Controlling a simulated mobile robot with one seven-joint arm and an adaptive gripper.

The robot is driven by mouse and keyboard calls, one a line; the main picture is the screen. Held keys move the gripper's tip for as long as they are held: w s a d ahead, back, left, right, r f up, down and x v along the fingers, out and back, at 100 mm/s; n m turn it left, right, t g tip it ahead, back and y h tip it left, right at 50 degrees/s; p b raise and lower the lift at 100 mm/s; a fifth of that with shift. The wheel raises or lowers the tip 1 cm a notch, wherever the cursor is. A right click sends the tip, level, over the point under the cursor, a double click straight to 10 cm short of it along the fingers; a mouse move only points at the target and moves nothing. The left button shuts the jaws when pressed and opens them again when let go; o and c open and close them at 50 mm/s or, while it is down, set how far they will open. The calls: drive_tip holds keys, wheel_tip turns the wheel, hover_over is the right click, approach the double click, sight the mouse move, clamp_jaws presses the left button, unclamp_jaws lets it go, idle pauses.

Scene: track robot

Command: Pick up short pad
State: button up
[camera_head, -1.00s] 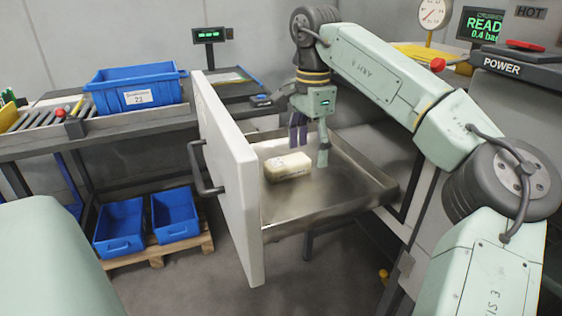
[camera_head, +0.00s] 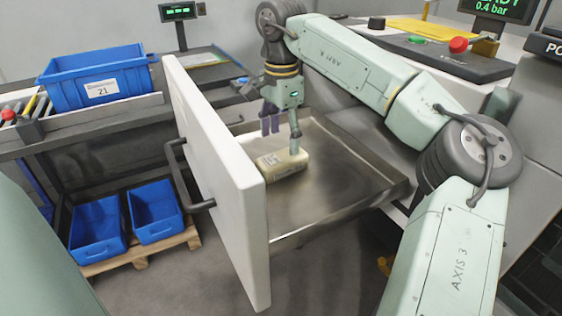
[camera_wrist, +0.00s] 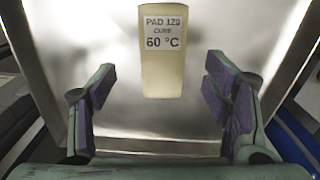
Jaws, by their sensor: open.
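The pad (camera_head: 284,164) is a cream block lying in the open metal drawer tray (camera_head: 330,200). In the wrist view the pad (camera_wrist: 163,65) carries a label reading "PAD 120 CURE 60 °C". My gripper (camera_head: 281,131) points down just above and behind the pad in the head view, one finger overlapping its far edge. In the wrist view my gripper (camera_wrist: 162,110) is open, its purple finger pads apart to the left and right. The pad lies ahead of the fingers, roughly centred between them, and is not gripped. Whether a finger touches it I cannot tell.
The drawer's white front panel (camera_head: 215,170) with a dark handle (camera_head: 188,178) stands at the left of the tray. A blue bin labelled 21 (camera_head: 97,76) sits on the left bench. Two blue bins stand on a pallet below. The tray's right part is clear.

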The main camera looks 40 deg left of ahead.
sight(280, 156)
wheel_tip(280, 156, down, 7)
drive_tip(key=shift+s+a+r+p, duration=0.1)
drive_tip(key=shift+a+r+p, duration=0.1)
drive_tip(key=shift+p, duration=0.1)
drive_tip(key=c, duration=1.2)
